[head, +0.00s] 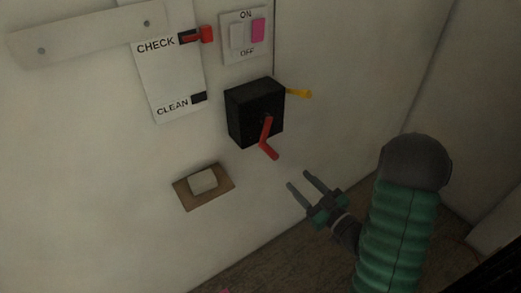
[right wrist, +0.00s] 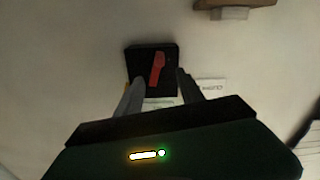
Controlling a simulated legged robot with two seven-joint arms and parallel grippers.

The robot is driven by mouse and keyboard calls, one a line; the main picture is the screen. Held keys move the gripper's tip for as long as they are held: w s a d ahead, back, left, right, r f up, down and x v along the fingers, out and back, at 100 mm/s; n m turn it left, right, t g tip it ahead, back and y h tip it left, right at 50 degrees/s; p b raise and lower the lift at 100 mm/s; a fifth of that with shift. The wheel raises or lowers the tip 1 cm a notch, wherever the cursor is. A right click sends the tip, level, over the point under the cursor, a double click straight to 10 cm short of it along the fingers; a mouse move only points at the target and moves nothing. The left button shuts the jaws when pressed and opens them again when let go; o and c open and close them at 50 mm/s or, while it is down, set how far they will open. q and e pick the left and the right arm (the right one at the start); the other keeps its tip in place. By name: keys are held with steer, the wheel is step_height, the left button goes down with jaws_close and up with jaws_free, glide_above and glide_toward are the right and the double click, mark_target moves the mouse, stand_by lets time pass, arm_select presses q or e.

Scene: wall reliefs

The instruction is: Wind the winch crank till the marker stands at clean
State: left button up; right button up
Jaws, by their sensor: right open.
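The winch is a black box (head: 252,112) on the wall with a red crank (head: 268,150) on its front, the crank's handle angled down and right. A white scale panel (head: 171,75) left of it reads CHECK above and CLEAN below. The red marker (head: 206,34) stands level with CHECK, at the panel's right edge. My right gripper (head: 298,179) is open and empty, below and right of the crank, apart from it. In the right wrist view the crank (right wrist: 157,68) appears beyond and between the open fingers (right wrist: 158,90). My left gripper is not in view.
A yellow tab (head: 299,93) sticks out right of the box. Above is an ON/OFF switch plate (head: 236,49) with a pink piece (head: 257,30). A brown plate with a pale button (head: 203,182) sits lower left. A pale bar (head: 85,37) is at upper left.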

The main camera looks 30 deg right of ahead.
glide_toward(269, 150)
steer(key=a, duration=0.1)
steer(key=w, duration=0.3)
steer(key=w+d+f+p, duration=0.1)
steer(key=w, duration=0.1)
steer(key=w+d, duration=0.1)
steer(key=w, duration=0.2)
steer(key=shift+w+f+p, duration=0.25)
steer(key=shift+w+p, duration=0.15)
steer(key=shift+w+a, duration=0.2)
steer(key=shift+w, duration=0.3)
steer(key=shift+w+a, duration=0.2)
steer(key=shift+w, duration=0.3)
steer(key=shift+w+a+r, duration=0.15)
steer(key=shift+a+r, duration=0.05)
steer(key=shift+a, duration=0.5)
steer(key=shift+d+f, duration=0.15)
steer(key=shift+d, duration=0.5)
steer(key=c, duration=0.8)
jaws_close()
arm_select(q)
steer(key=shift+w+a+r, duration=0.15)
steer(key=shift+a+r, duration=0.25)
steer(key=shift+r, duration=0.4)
arm_select(e)
steer(key=shift+a, duration=0.2)
